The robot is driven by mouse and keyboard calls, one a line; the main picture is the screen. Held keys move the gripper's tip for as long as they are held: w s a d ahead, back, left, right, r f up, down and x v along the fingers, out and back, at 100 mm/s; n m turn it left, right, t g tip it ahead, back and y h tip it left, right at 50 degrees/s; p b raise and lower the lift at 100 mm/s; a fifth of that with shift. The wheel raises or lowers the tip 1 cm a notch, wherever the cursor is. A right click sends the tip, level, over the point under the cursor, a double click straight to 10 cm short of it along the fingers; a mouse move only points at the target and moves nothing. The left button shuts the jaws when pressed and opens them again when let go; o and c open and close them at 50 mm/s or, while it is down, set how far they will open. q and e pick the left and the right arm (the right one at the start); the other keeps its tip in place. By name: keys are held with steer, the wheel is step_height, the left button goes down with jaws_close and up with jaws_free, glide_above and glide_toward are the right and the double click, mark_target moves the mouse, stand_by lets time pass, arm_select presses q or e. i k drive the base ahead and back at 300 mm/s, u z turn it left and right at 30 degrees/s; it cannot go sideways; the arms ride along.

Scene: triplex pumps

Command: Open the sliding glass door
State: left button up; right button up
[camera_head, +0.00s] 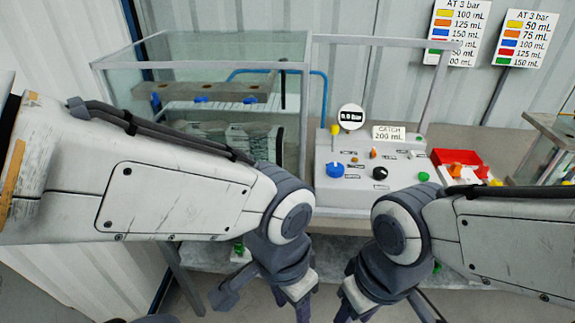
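The glass enclosure (205,50) stands on the bench at the left and centre, with clear panes in a grey metal frame. A vertical frame edge (305,110) stands at its middle. I cannot tell which pane is the sliding door, or whether clear glass covers the right half. My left gripper (298,300) hangs low in front of the bench, below the enclosure. My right gripper (355,300) is close to its right, also low. Both point down, apart from the glass, and their fingertips are cut off or hidden at the bottom edge.
A grey control panel (350,150) with coloured knobs, a round gauge (351,117) and a "CATCH 200 mL" sign (389,133) stands behind my wrists. A red tray (457,157) sits at its right. Two wall charts (457,30) hang at the upper right.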

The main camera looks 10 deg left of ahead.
mark_target(95, 66)
steer(key=k, duration=0.5)
steer(key=u, duration=0.75)
steer(key=i, duration=0.5)
